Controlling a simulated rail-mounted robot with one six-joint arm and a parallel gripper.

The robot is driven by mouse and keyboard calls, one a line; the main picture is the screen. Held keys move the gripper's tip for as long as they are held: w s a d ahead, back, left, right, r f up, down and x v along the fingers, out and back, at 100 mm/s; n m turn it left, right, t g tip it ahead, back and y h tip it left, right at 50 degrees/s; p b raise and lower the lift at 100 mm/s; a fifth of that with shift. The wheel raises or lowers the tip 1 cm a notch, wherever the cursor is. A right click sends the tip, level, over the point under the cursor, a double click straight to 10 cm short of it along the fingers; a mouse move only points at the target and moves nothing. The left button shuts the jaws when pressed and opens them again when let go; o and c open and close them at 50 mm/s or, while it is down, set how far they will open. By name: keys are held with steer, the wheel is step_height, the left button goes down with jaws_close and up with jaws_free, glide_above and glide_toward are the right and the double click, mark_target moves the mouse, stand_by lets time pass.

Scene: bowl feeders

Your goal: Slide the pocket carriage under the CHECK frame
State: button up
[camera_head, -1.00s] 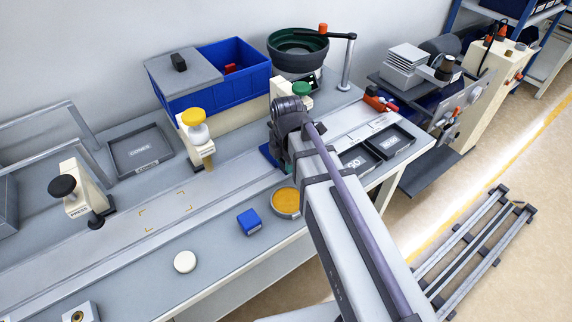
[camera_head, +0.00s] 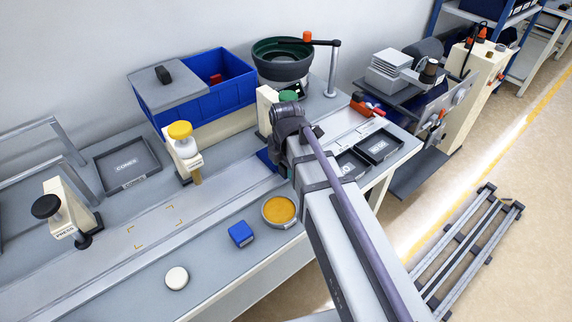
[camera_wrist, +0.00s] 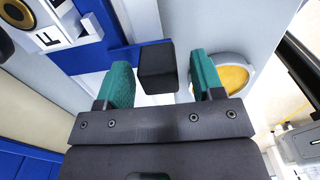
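The pocket carriage shows as a blue plate (camera_wrist: 100,15) with a black block-shaped grip (camera_wrist: 157,62) in the wrist view. My gripper (camera_wrist: 161,76) has its two teal fingers apart, one on each side of this grip, with a visible gap on both sides. In the head view a blue edge of the carriage (camera_head: 268,160) shows on the track just left of my wrist, which hides the rest and the fingertips. A cream frame with a yellow knob (camera_head: 181,146) stands over the track to the left; its label is too small to read as CHECK.
The frame marked PRESS (camera_head: 66,208) stands farther left on the track (camera_head: 125,245). Yellow corner marks lie on the bare track between. A blue block (camera_head: 241,233), a round dish with orange contents (camera_head: 279,210) and a white disc (camera_head: 176,278) sit along the front.

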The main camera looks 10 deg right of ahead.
step_height(320, 180, up, 11)
steer(key=p, duration=1)
steer(key=shift+p, duration=0.4)
steer(key=shift+f, duration=0.1)
steer(key=s+d+m, duration=0.1)
steer(key=s+m, duration=0.3)
steer(key=m, duration=0.7)
steer(key=s+d+m, duration=0.1)
steer(key=s+m, duration=0.4)
steer(key=m, duration=0.7)
steer(key=shift+s+d, duration=0.3)
